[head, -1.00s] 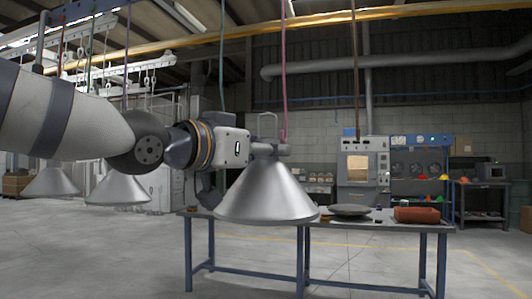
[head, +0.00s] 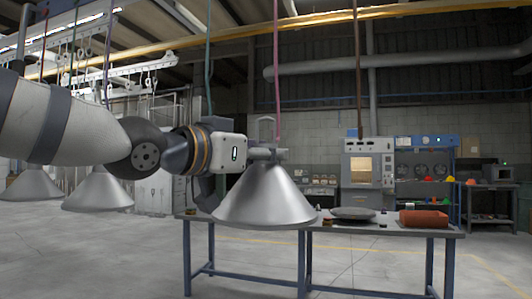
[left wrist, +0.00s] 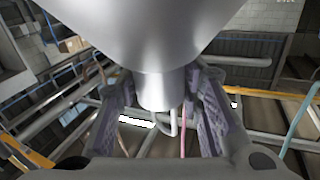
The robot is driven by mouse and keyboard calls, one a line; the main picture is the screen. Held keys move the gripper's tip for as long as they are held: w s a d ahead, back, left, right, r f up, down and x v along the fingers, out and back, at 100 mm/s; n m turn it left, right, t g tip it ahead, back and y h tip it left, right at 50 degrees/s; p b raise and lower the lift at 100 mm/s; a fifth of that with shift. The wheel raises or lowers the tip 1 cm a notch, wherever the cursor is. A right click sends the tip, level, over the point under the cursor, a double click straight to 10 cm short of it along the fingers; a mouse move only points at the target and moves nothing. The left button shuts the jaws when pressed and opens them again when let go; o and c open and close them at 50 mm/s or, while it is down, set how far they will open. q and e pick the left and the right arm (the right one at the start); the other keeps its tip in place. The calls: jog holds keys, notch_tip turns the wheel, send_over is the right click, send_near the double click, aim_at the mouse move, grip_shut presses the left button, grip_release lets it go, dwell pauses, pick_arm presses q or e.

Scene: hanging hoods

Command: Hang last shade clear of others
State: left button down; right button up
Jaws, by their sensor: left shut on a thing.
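My left gripper (head: 268,154) is shut on the narrow neck of a silver cone-shaped shade (head: 264,198). The shade is upright with its wide mouth down, held in the air in front of the table. A wire loop (head: 266,128) stands above its neck. In the left wrist view, the fingers of my left gripper (left wrist: 160,100) lie on both sides of the neck of the shade (left wrist: 140,30). Two similar shades hang at the left, a nearer one (head: 98,190) and a farther one (head: 32,186), both apart from the held shade. My right gripper is not in view.
An overhead rail with hooks (head: 115,72) runs at the upper left. A teal cord (head: 208,60), a pink cord (head: 277,70) and a brown cord (head: 358,80) hang down.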

pick_arm(q)
jog(key=shift+w+d, duration=0.1)
jog(key=shift+w, duration=0.2)
jog(key=shift+w+d+f, duration=0.1)
jog(key=shift+w, duration=0.15)
jog(key=shift+s+r, duration=0.2)
jog(key=shift+s, duration=0.2)
jog(key=shift+w, duration=0.45)
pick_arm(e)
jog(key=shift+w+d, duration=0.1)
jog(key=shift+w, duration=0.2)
pick_arm(q)
jog(key=shift+w, duration=0.15)
jog(key=shift+w+d+f+b, duration=0.1)
jog(key=shift+w+f+b, duration=0.1)
jog(key=shift+w, duration=0.2)
jog(key=shift+w+d+f+b, duration=0.1)
jog(key=shift+w+b, duration=0.05)
jog(key=shift+w, duration=0.25)
jog(key=shift+w+d+r, duration=0.1)
jog(key=shift+w, duration=0.2)
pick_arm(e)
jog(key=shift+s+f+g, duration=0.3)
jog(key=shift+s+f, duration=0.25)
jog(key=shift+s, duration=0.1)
